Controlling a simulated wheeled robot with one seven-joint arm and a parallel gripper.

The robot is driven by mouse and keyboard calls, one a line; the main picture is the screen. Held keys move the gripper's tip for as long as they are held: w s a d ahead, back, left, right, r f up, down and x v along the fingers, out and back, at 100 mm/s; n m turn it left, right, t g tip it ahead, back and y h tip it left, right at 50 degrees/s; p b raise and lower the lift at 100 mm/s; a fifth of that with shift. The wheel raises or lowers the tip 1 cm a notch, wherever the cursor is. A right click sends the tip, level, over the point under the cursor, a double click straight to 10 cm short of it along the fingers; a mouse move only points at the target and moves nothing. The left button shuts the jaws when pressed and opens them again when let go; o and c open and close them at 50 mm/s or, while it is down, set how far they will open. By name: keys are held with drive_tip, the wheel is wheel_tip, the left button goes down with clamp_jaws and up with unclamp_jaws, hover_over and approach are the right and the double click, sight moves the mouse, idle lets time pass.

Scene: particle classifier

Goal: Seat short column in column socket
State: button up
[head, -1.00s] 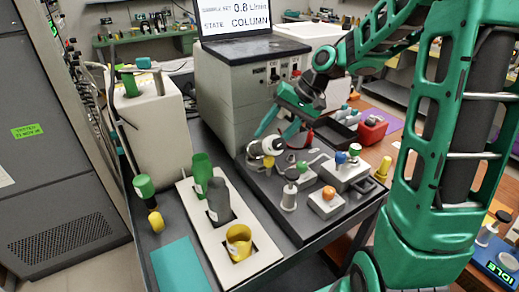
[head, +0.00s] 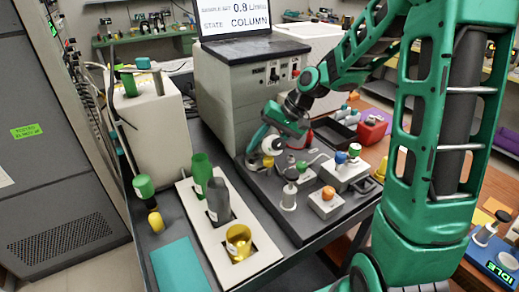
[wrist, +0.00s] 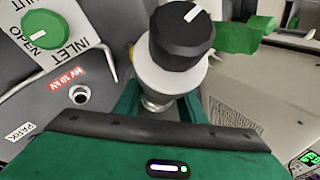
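My gripper (head: 270,132) is low over the back left of the dark instrument plate (head: 298,229), beside the grey cabinet. In the wrist view its green fingers (wrist: 158,108) flank a metallic stem under a white round body (wrist: 160,77) with a black knob (wrist: 182,32). I cannot tell whether they grip the stem. The white body also shows below the gripper in the head view (head: 272,146). A white rack (head: 230,263) holds a green bottle-like piece (head: 201,172), a grey one (head: 218,200) and a yellow cup (head: 238,241). I cannot identify the short column or socket for certain.
The plate bears a post (head: 289,195), an orange-knobbed block (head: 326,203) and a block with blue and green knobs (head: 345,177). In the wrist view a green INLET knob (wrist: 43,29) and a small round port (wrist: 79,94) are left of the fingers.

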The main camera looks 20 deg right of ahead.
clamp_jaws()
drive_tip(key=shift+r, duration=0.1)
